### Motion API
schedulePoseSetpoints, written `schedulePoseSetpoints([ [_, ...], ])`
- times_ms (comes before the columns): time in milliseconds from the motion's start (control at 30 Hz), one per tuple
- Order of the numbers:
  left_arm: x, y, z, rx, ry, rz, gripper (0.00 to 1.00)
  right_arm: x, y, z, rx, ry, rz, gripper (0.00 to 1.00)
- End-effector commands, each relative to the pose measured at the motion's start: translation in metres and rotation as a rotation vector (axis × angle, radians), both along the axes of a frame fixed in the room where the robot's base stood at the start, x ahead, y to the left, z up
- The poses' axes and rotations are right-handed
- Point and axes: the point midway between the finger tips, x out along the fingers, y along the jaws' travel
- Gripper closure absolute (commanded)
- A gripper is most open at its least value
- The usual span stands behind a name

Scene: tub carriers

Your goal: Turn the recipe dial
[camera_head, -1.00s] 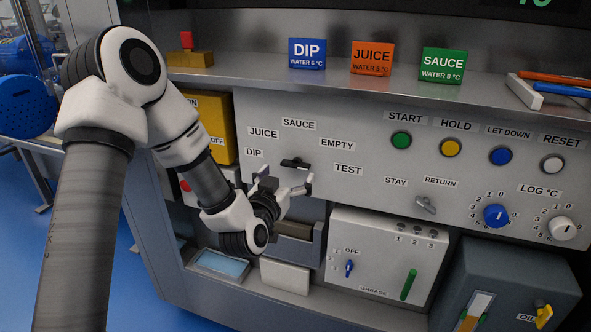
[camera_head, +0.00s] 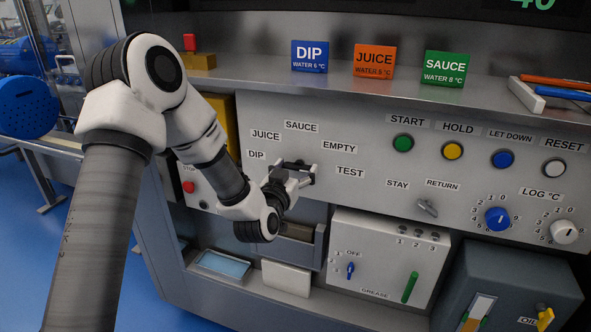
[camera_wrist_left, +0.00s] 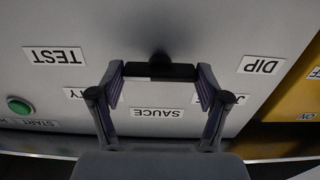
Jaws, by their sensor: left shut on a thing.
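The recipe dial is a black bar-shaped knob (camera_head: 297,164) on the grey panel, amid the labels DIP, JUICE, SAUCE, EMPTY and TEST. My left gripper (camera_head: 293,177) is at the dial, its fingers partly covering it. In the left wrist view, where the labels appear upside down, the black bar (camera_wrist_left: 160,72) lies crosswise between the two fingertips. My left gripper (camera_wrist_left: 161,76) is shut on the bar, one finger at each end. I cannot tell which label the dial points at. My right gripper is not in view.
A small lever (camera_head: 428,207) by STAY and RETURN and a green START button (camera_head: 403,143) are to the right. A white GREASE box (camera_head: 383,262) stands below right. The DIP (camera_head: 309,56), JUICE (camera_head: 374,61) and SAUCE (camera_head: 447,68) cards stand on the shelf above.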

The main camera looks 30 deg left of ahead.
Motion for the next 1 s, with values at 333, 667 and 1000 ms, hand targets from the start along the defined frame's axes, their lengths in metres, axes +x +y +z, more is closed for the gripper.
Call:
schedulePoseSetpoints([
  [333,0.000,0.001,-0.001,-0.140,-0.036,0.001,0.59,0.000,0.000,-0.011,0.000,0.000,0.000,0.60],
  [667,0.000,0.002,-0.003,-0.417,-0.103,0.001,0.59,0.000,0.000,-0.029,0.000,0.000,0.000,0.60],
  [1000,0.000,0.002,-0.003,-0.733,-0.179,-0.001,0.59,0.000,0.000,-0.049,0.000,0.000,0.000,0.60],
])
